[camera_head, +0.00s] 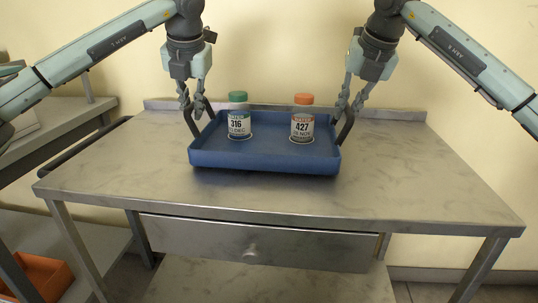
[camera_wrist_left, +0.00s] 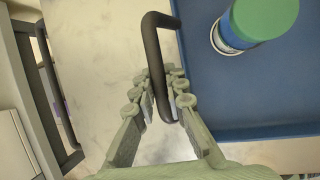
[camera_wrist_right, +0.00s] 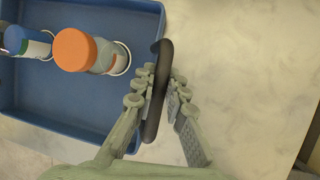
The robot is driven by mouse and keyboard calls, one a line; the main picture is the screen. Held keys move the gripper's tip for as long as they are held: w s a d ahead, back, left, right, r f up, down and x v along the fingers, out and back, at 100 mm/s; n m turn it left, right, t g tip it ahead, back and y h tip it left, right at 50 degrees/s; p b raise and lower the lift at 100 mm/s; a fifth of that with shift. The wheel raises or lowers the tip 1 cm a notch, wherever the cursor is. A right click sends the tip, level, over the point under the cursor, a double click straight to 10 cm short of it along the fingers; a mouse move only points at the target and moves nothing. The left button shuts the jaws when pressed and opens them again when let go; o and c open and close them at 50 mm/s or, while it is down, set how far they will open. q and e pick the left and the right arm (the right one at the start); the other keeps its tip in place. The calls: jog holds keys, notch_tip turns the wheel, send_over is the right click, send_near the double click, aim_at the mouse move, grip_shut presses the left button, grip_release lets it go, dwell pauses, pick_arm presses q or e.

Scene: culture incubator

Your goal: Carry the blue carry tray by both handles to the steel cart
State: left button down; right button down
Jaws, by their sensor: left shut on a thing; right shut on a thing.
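The blue carry tray (camera_head: 265,160) is over the top of the steel cart (camera_head: 110,175); I cannot tell whether it touches the surface. It looks level. It carries a bottle with a green cap (camera_head: 238,118) on the left and a bottle with an orange cap (camera_head: 302,120) on the right, both upright. My left gripper (camera_head: 195,108) is shut on the tray's left dark handle (camera_wrist_left: 152,50). My right gripper (camera_head: 350,106) is shut on the right dark handle (camera_wrist_right: 152,125). Both grips show in the wrist views.
The cart top is clear around the tray, with a low raised lip (camera_head: 400,114) at the back near the wall. A drawer (camera_head: 255,243) is below the front edge. An orange bin (camera_head: 42,275) sits low at the left, below another grey table (camera_head: 60,125).

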pick_arm(q)
jog(key=c, duration=2)
grip_release()
jog(key=shift+f, duration=0.35)
pick_arm(e)
jog(key=c, duration=2)
grip_release()
jog(key=shift+f, duration=0.4)
pick_arm(q)
jog(key=o, duration=0.4)
jog(key=shift+r, duration=0.15)
pick_arm(e)
jog(key=o, duration=0.4)
jog(key=shift+r, duration=0.15)
pick_arm(q)
jog(key=shift+o, duration=0.2)
pick_arm(e)
jog(key=shift+o, duration=0.2)
jog(key=shift+r, duration=0.1)
pick_arm(q)
jog(key=v, duration=1.2)
pick_arm(e)
jog(key=v, duration=1.2)
jog(key=shift+s, duration=0.1)
